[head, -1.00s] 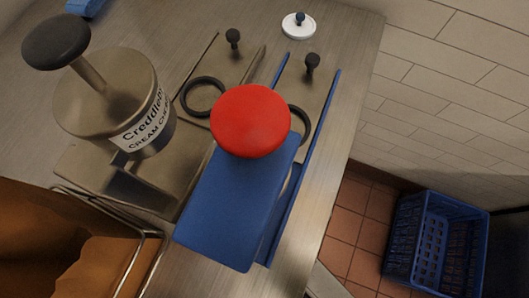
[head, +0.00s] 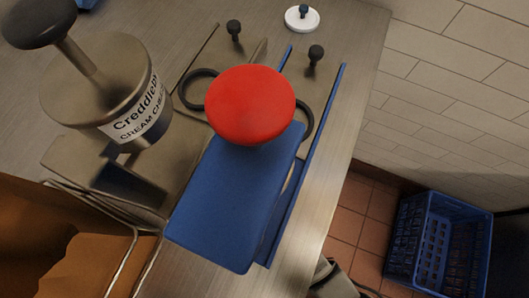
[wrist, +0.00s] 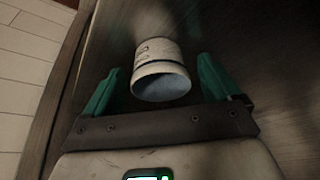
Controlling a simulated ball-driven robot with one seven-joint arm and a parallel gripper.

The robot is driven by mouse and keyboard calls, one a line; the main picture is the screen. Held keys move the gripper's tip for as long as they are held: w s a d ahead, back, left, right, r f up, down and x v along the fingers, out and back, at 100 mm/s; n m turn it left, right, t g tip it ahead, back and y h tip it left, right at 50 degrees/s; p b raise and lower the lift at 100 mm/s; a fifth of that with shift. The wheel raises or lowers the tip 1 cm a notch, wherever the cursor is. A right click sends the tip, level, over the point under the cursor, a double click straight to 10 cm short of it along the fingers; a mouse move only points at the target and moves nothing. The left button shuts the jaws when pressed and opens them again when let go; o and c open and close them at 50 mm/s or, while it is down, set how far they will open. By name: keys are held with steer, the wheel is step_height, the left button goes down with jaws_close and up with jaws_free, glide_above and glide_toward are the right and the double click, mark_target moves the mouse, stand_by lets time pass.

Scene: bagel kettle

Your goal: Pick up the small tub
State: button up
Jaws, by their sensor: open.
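The small tub (wrist: 158,52) is white with faint dark print on its side and shows in the wrist view. Its round grey end faces my camera. My gripper (wrist: 158,68) is open, with one green finger on each side of the tub. A gap shows on both sides, so neither finger appears to touch it. I cannot make out this tub or my fingers in the head view.
In the head view, a steel canister (head: 110,95) labelled cream cheese stands left of a blue device with a red round top (head: 250,104). A white disc with a knob (head: 302,19) lies at the back. A blue crate (head: 437,240) is on the floor, right.

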steer(key=shift+w+a+f, duration=0.1)
steer(key=shift+w+f, duration=0.05)
steer(key=shift+f, duration=0.2)
steer(key=c, duration=1)
steer(key=shift+r, duration=0.1)
